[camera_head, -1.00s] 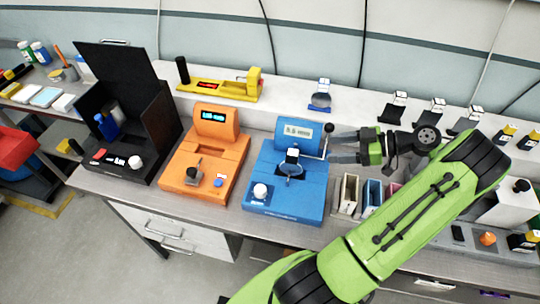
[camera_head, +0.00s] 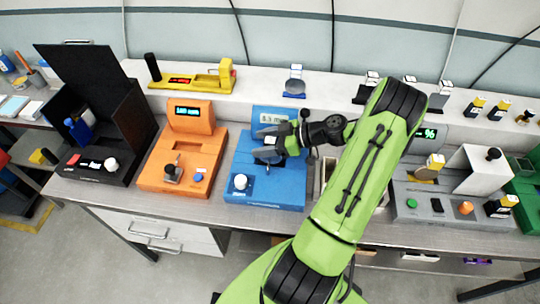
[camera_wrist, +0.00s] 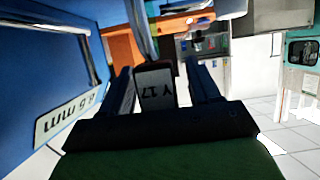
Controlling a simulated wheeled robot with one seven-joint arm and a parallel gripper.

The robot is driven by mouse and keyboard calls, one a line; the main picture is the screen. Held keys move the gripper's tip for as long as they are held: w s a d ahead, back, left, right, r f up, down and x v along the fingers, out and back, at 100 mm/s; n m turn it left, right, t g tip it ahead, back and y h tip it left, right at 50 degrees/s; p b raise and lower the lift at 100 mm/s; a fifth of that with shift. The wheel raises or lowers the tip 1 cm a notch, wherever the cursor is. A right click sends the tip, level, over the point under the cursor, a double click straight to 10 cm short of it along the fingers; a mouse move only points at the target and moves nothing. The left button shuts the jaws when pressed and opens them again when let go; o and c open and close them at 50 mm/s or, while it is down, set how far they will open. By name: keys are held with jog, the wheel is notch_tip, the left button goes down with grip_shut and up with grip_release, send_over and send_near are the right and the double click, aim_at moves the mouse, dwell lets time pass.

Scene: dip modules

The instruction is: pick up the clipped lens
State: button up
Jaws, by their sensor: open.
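The clipped lens (camera_head: 267,156) sits on the blue gauge machine (camera_head: 270,190), whose display reads in mm. Its clip tag (camera_wrist: 155,88), marked "Y 17", stands between my gripper's two dark fingers in the wrist view. My gripper (camera_head: 268,141) reaches in from the right in the head view, over the lens. The fingers are open, one on each side of the tag; in the wrist view my gripper (camera_wrist: 158,70) shows a gap on the right side of the tag. Contact on the left side is hard to tell. The lens's glass is mostly hidden by the fingers in the head view.
An orange machine (camera_head: 182,170) stands left of the blue one. A second lens sits on a small blue stand (camera_head: 294,94) on the back shelf. A yellow device (camera_head: 193,80) lies on the shelf. A grey station (camera_head: 450,205) stands right of my arm.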

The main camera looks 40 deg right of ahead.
grip_shut()
jog(key=shift+r, duration=0.1)
